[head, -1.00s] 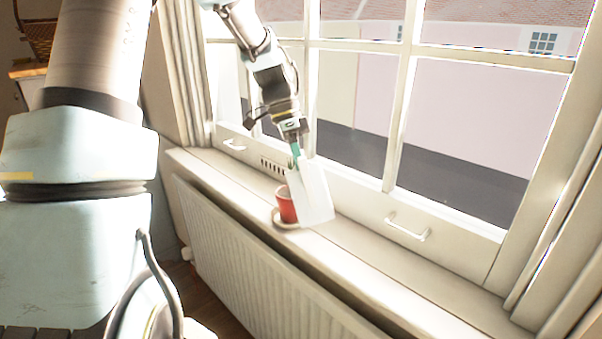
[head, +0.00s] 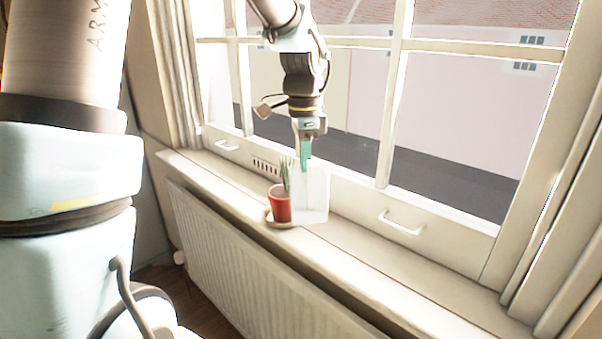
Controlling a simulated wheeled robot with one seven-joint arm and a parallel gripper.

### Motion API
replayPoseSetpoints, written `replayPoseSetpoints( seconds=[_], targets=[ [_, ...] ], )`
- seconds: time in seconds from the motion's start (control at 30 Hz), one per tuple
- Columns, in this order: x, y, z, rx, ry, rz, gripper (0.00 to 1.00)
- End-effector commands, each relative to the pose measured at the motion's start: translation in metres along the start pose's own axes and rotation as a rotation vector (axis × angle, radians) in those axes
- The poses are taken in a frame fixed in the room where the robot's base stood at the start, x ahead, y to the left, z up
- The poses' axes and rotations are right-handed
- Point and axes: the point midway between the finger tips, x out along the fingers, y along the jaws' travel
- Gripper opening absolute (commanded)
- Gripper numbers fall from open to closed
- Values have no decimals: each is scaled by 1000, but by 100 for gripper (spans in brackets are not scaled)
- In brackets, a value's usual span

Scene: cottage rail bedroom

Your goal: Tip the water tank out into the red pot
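The red pot (head: 280,208) stands upright on a saucer (head: 268,217) on the window sill, with a green spiky plant (head: 286,176) in it. The water tank (head: 314,195) is a pale, whitish box just right of the pot. It is upright, and its left edge is close beside the pot; I cannot tell if they touch. My gripper (head: 304,157) points down from above with its teal-padded fingers shut on the top of the tank. I cannot tell whether the tank's base rests on the sill. The water inside cannot be made out.
The sill (head: 355,262) runs along the window, free to the right of the tank. A radiator (head: 235,250) is below it. The window frame with a handle (head: 402,224) stands close behind.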

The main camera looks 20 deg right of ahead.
Motion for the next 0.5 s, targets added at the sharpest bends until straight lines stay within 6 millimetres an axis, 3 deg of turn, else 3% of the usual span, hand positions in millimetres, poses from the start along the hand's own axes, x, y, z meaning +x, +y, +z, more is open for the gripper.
replayPoseSetpoints(
  seconds=[0.5],
  targets=[
    [-9, 5, 4, -2, -14, -24, 0]
  ],
)
